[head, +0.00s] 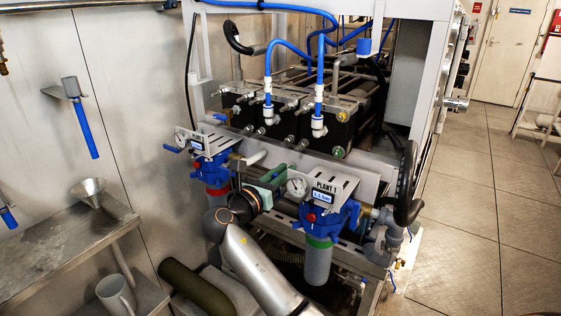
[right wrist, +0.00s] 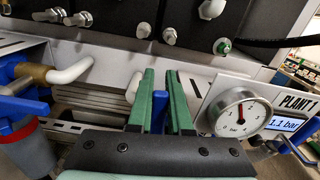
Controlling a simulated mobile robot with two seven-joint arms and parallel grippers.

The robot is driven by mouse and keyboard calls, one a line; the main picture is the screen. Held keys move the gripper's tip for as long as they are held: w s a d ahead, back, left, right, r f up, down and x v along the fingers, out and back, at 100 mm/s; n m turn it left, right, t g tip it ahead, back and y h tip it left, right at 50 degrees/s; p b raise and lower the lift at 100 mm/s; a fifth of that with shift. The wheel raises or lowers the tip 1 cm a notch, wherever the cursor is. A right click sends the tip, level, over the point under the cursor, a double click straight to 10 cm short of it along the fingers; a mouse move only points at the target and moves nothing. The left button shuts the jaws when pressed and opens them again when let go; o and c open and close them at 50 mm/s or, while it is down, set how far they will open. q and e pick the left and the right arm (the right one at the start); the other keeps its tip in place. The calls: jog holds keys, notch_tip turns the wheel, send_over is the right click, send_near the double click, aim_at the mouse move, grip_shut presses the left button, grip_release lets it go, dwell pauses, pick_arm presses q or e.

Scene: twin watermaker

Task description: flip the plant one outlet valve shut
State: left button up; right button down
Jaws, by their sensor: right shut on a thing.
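The plant one unit shows in the head view as a blue filter head (head: 325,218) with a "PLANT 1" plate (head: 325,187) and a gauge. In the right wrist view, its gauge (right wrist: 241,115) and readout of 1.1 bar (right wrist: 287,125) are at the right. My right gripper (head: 278,176) is just left of that gauge in the head view. In the right wrist view, its green fingers (right wrist: 166,82) are shut on a blue lever (right wrist: 159,112), mostly hidden between them. I take it as the valve handle; its body is hidden. My left gripper is not in view.
A second blue filter unit (head: 211,172) with its own gauge stands close to the left of my right gripper. Pipes and a grey rail (head: 300,158) lie behind. A black hose (head: 406,185) loops at the right. Open floor (head: 480,210) lies further right.

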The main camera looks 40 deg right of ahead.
jog(key=shift+s+d+r+m+p, duration=0.1)
jog(key=shift+s+r+m+p, duration=0.1)
jog(key=shift+m+p, duration=0.15)
jog(key=shift+f+m, duration=0.2)
jog(key=shift+m, duration=0.15)
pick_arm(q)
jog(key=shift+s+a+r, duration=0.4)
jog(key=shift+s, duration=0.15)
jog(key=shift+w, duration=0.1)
pick_arm(e)
jog(key=c, duration=0.8)
grip_release()
jog(key=shift+c, duration=0.2)
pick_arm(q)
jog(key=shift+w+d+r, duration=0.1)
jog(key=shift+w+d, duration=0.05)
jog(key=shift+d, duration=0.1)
pick_arm(e)
jog(key=shift+f, duration=0.1)
